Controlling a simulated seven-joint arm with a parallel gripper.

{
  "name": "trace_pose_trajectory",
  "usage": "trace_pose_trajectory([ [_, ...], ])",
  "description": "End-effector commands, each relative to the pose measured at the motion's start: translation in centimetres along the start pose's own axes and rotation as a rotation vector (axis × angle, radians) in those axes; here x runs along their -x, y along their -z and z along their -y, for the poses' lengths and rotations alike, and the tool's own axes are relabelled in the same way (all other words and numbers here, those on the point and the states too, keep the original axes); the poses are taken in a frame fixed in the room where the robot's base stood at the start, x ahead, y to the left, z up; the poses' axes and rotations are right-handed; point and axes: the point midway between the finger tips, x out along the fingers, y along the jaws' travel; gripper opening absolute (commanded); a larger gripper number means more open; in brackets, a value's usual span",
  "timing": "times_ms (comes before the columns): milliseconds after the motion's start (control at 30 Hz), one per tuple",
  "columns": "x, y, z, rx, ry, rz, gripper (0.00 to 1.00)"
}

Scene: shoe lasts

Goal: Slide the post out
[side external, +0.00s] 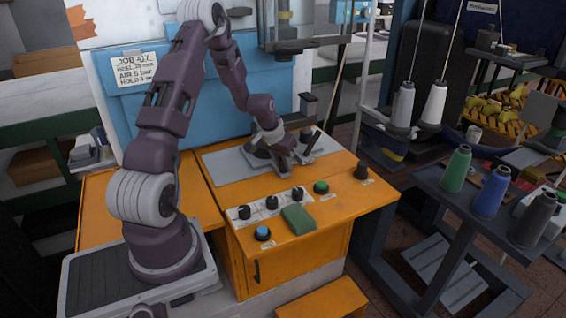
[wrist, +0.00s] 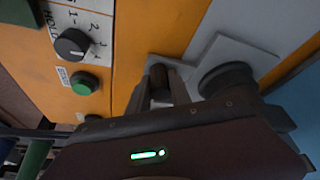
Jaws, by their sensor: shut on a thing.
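The post is a short dark cylinder (wrist: 158,78) in the wrist view, set at a light grey bracket on the edge of a grey plate (wrist: 222,52). My gripper (wrist: 162,92) has its two grey fingers on either side of the post and is shut on it. The fingers and gripper body hide the post's lower part. In the side view my gripper (side external: 284,168) points down at the front edge of the grey plate (side external: 225,168) on the orange bench. The post cannot be made out clearly there.
A dark round base (wrist: 228,80) stands close beside the fingers. The orange bench top (side external: 335,195) carries several black knobs, a green button (side external: 321,187), a blue button (side external: 262,233) and a green pad (side external: 298,218). A dark knob (side external: 361,170) stands at the right. Thread cones stand further right.

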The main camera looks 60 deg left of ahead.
Motion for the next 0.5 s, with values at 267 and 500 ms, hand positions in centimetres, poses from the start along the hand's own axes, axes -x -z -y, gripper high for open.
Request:
trace_pose_trajectory([
  [267, 0.1, 0.0, 0.0, 0.000, -0.001, 0.000, 0.00],
  [500, 0.8, -2.0, 1.4, 0.004, 0.003, 0.005, 0.00],
])
